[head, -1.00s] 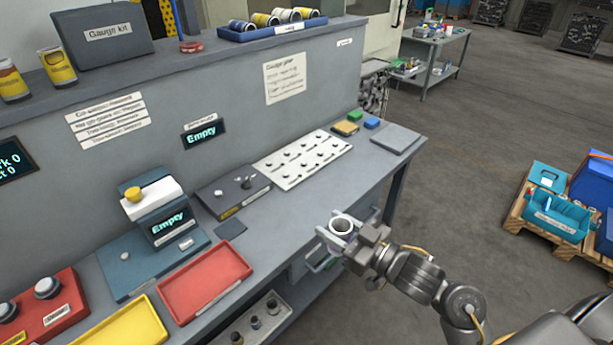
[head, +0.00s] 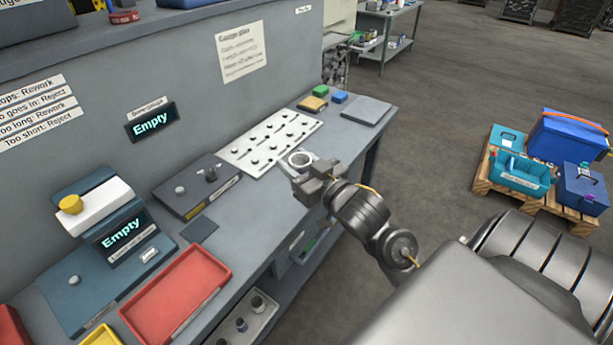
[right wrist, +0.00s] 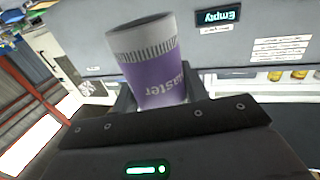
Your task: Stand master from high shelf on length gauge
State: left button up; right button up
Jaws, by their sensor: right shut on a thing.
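My right gripper (head: 306,172) is shut on the master (head: 301,158), seen from above as a pale ring with an open top, over the bench's front edge. In the right wrist view the master (right wrist: 155,70) is a purple cylinder with a grey end band and the word "Master" upside down. The gripper fingers lie partly hidden behind it. A blue gauge (head: 100,215) with a yellow knob stands at the bench's left, its display reading "Empty"; it looks like the length gauge. Its plate has a small round stud (head: 75,281). My left gripper is not in view.
A dark fixture with pins (head: 197,186) and a white board with knobs (head: 268,143) lie between the gauge and the master. A red tray (head: 176,295) lies in front of the gauge. A grey plate (head: 366,110) is at the bench's far end. The floor at right is partly clear.

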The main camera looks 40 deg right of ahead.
jog(key=w+d+f, duration=0.3)
jog(key=w+d+f+b, duration=0.1)
jog(key=w+d+f, duration=0.2)
jog(key=w, duration=0.1)
jog(key=w+d+f+b, duration=0.1)
jog(key=w+d+f, duration=0.2)
jog(key=shift+w+f, duration=0.2)
jog(key=shift+f, duration=0.05)
notch_tip(320, 180, down, 3)
jog(key=shift+d+f, duration=0.1)
jog(key=shift+f, duration=0.1)
